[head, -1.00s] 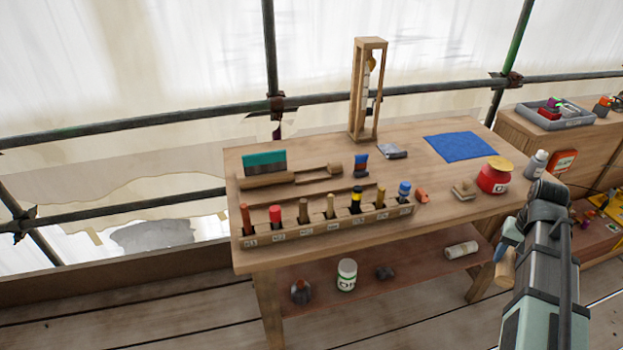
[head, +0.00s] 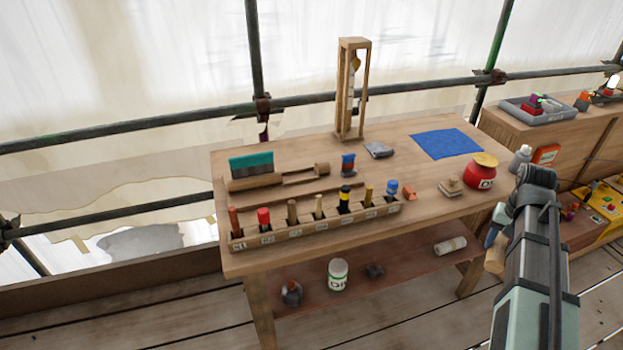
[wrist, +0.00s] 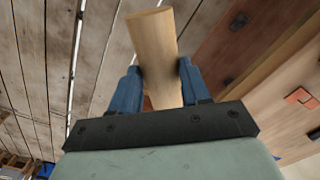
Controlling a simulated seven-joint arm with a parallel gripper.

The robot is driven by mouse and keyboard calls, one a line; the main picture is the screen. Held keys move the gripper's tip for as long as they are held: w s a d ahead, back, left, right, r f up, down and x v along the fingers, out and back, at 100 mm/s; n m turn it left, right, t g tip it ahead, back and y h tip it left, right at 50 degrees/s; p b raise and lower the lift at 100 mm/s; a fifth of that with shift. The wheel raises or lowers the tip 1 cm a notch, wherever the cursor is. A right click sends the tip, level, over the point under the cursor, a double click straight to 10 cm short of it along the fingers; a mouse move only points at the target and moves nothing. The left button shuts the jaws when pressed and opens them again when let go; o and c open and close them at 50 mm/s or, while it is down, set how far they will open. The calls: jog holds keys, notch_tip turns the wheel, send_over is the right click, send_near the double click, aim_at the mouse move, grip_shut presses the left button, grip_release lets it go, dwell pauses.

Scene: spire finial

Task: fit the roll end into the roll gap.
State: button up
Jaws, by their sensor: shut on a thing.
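My gripper (wrist: 158,85) is shut on a pale wooden piece, the roll end (wrist: 155,45), which sticks out beyond the blue fingers in the wrist view. In the head view the roll end (head: 494,261) shows below my gripper (head: 492,240), in front of the workbench's right part and apart from it. A wooden roll (head: 255,183) lies toward the bench's back left. Between its thick left part and its short right part is a narrower stretch that looks like the roll gap (head: 298,177).
A labelled rack (head: 310,229) with several upright tools runs along the workbench (head: 420,220) front. A tall wooden frame (head: 340,100) stands at the back. A red pot (head: 480,176) and a blue cloth (head: 447,144) are on the right. Beneath, a shelf holds a white jar (head: 338,275).

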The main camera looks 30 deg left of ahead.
jog(key=shift+m, duration=0.7)
jog(key=r, duration=0.1)
jog(key=w+r, duration=0.1)
jog(key=r, duration=0.1)
jog(key=w+r, duration=0.1)
jog(key=r, duration=0.1)
jog(key=shift+w+a, duration=0.1)
jog(key=shift+a, duration=0.2)
jog(key=w+a+r+m, duration=0.1)
jog(key=w+a+r, duration=0.2)
jog(key=r, duration=0.2)
jog(key=shift+w+a, duration=0.25)
jog(key=shift+a, duration=0.15)
jog(key=shift+m, duration=0.6)
jog(key=w+a, duration=0.1)
jog(key=a, duration=0.2)
jog(key=w+a+r, duration=0.1)
jog(key=a, duration=0.2)
jog(key=w+a, duration=0.1)
jog(key=a, duration=0.2)
jog(key=shift+w+r, duration=0.2)
jog(key=shift+w, duration=0.15)
jog(key=m, duration=0.4)
send_over(299, 178)
notch_tip(299, 178, down, 4)
jog(key=shift+w+f, duration=0.1)
jog(key=shift+f, duration=4.6)
jog(key=shift+f, duration=0.1)
jog(key=o, duration=1.2)
